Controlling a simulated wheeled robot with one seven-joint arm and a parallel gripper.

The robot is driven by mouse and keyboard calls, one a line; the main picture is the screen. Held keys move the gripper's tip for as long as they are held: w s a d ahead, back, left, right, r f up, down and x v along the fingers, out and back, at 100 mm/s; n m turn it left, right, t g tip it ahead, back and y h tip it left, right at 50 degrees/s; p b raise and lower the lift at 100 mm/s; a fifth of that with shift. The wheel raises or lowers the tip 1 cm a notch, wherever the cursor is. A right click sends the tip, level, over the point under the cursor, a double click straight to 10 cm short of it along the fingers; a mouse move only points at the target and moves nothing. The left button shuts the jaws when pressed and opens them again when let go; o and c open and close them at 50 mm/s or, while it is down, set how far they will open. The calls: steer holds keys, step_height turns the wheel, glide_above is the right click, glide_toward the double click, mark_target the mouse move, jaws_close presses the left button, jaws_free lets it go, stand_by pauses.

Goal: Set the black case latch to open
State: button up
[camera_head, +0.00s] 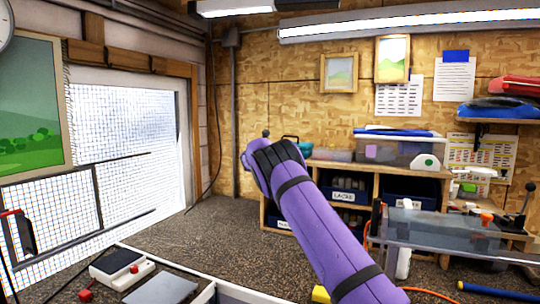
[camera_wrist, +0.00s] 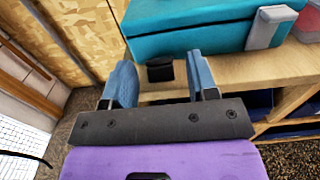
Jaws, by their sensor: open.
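A teal case (camera_wrist: 190,32) sits on a wooden shelf top in the wrist view. It also shows in the head view (camera_head: 304,148), partly hidden behind my purple arm. The black latch (camera_wrist: 160,68) is at the lower edge of the case's near face; whether it is open or closed I cannot tell. My gripper (camera_wrist: 160,80) is open, its two blue fingers pointing toward the case. The latch appears between the fingers and a little beyond them, with no contact visible. In the head view the fingers are hidden by my arm.
A light grey latch (camera_wrist: 270,27) is on the case's right side, with a reddish object (camera_wrist: 309,22) beside it. The wooden shelf unit (camera_head: 375,172) holds blue bins below and a clear box (camera_head: 398,150) on top. A clear-topped bench (camera_head: 450,235) stands at right.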

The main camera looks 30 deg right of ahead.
steer(key=shift+c, duration=0.2)
steer(key=c, duration=0.9)
steer(key=shift+f+t+h, duration=0.45)
steer(key=shift+t+h, duration=0.05)
steer(key=o, duration=0.9)
steer(key=shift+o, duration=0.2)
steer(key=shift+s+a, duration=0.1)
steer(key=shift+a, duration=0.05)
steer(key=v, duration=1)
steer(key=shift+s+a, duration=0.15)
steer(key=shift+a, duration=0.05)
